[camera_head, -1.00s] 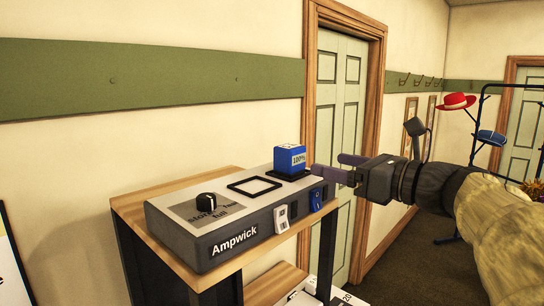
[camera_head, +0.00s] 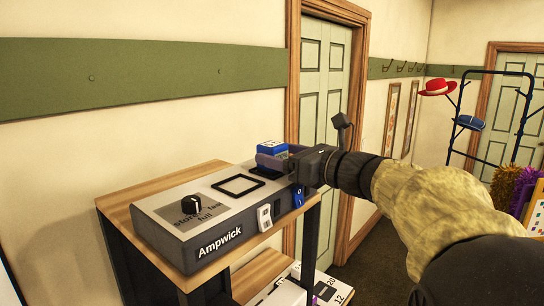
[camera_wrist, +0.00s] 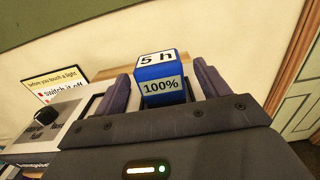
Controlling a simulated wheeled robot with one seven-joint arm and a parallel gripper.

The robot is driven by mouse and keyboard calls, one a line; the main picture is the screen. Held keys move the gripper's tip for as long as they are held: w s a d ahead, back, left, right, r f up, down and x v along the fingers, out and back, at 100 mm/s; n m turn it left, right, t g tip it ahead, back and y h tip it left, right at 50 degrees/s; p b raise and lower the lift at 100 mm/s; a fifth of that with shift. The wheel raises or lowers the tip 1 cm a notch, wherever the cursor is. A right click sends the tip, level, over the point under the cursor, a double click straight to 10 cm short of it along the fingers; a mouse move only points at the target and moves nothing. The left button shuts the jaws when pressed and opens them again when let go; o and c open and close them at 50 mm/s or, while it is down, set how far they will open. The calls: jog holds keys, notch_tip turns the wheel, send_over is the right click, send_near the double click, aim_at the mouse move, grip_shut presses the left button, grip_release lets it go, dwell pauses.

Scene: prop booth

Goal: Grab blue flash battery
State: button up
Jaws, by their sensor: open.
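The blue flash battery (camera_head: 272,148) sits upright at the right end of the grey Ampwick charger (camera_head: 180,240), partly hidden by my gripper in the head view. In the wrist view the battery (camera_wrist: 161,82) has a white top marked "5 h" and a front label reading "100%". My gripper (camera_head: 279,162) is open. In the wrist view its two purple fingers (camera_wrist: 160,92) stand on either side of the battery, with small gaps visible.
The charger has a black knob (camera_head: 191,204), an empty black-framed slot (camera_head: 238,185) and two front switches. It rests on a wooden-topped stand (camera_head: 160,188) by the wall. A hat rack (camera_head: 487,71) and door are further right.

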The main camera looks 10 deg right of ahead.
aim_at(266, 149)
jog(key=p+x, duration=0.2)
jog(key=x, duration=0.2)
jog(key=shift+w+r, duration=0.15)
jog(key=shift+r, duration=0.05)
jog(key=shift+w+a+f, duration=0.1)
jog(key=shift+w+a, duration=0.05)
jog(key=shift+w, duration=0.05)
jog(key=shift+s, duration=0.15)
jog(key=shift+c, duration=0.2)
jog(key=c, duration=1.2)
notch_tip(266, 149, up, 10)
jog(key=shift+r+b, duration=0.1)
jog(key=shift+b, duration=0.25)
jog(key=shift+c, duration=0.2)
